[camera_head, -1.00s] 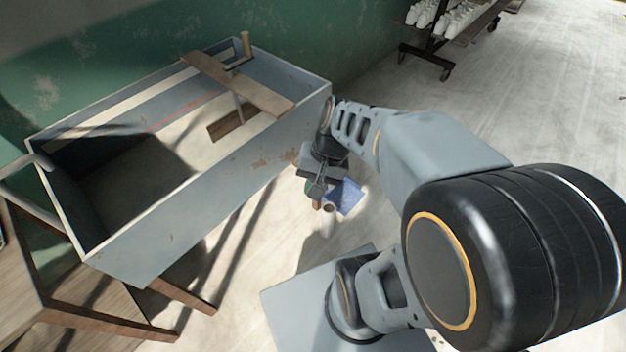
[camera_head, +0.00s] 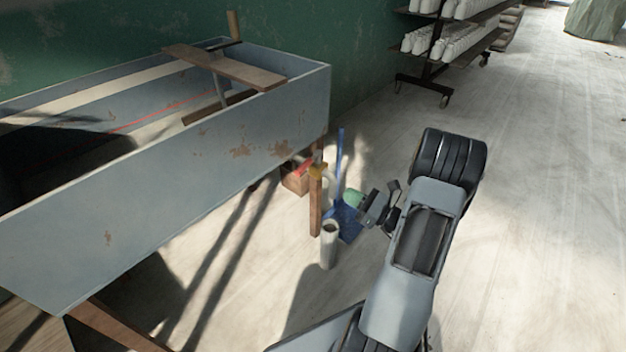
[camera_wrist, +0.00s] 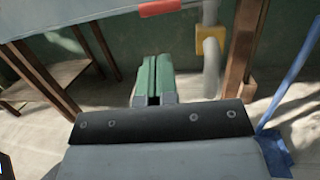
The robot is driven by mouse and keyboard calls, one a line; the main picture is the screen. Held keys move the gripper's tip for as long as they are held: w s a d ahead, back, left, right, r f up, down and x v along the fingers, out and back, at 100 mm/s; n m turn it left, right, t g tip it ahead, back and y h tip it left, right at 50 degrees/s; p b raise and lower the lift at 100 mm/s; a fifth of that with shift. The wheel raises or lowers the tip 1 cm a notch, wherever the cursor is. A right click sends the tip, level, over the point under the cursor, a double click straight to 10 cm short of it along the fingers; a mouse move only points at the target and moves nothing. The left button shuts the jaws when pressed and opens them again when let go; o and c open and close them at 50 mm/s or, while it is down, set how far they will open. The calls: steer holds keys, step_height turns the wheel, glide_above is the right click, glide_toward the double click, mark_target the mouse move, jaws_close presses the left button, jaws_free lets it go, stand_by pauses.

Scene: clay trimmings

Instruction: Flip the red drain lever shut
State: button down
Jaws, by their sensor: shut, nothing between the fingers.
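The red drain lever (camera_head: 302,169) is low under the near right end of the grey trough, beside a yellow valve body (camera_head: 317,170). In the wrist view my gripper's green fingers (camera_wrist: 153,62) are together and empty, below the lever in the picture.
A wooden trough leg (camera_head: 315,205) stands close to the valve. A pale upright tube (camera_head: 328,245), a blue pole and a blue dustpan-like thing (camera_head: 347,225) are nearby on the floor. The grey trough (camera_head: 200,170) is above. Open floor lies to the right.

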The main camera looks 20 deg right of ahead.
mark_target(309, 162)
steer(key=b+x, duration=0.3)
steer(key=x, duration=1)
steer(key=shift+w+a+p, duration=0.5)
steer(key=shift+a, duration=0.15)
